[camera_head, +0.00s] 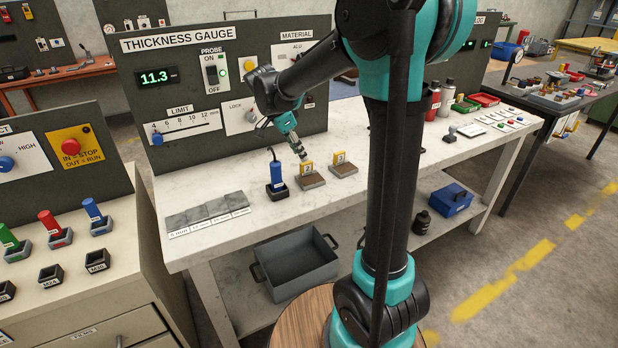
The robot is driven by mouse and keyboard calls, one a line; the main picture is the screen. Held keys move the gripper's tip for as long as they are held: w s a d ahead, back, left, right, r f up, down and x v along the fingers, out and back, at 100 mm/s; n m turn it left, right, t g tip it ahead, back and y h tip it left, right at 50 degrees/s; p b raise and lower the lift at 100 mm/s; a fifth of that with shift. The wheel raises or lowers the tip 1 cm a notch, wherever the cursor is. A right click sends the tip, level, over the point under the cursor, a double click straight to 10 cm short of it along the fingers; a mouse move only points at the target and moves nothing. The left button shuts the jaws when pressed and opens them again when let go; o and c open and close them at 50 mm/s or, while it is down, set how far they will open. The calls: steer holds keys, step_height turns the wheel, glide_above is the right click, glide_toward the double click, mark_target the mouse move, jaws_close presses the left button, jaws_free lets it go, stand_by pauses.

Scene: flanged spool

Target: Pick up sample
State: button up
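Two small yellow tags marked with dark characters stand at the back edges of brown-topped blocks on the white bench. The nearer tag (307,168) is with the left block (312,182), and the other tag (339,157) is with the right block (345,170). I cannot tell which item is the sample. My gripper (302,155) points down just above the left tag. Whether it touches the tag, and whether its fingers are open or shut, is too small to tell. A stepped grey plate (207,208) with thickness labels lies at the bench's left.
A blue probe (278,172) stands in a black holder left of the blocks. The thickness gauge panel (190,125) rises behind, reading 11.3. My arm's column hides part of the bench. Red and grey bottles (447,95) and trays stand farther right. A grey bin (297,264) sits below.

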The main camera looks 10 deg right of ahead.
mark_target(306, 162)
steer(key=shift+x, duration=3.3)
steer(key=shift+s+d, duration=0.1)
steer(key=shift+d, duration=0.05)
steer(key=shift+c, duration=0.3)
jaws_close()
steer(key=shift+r, duration=0.1)
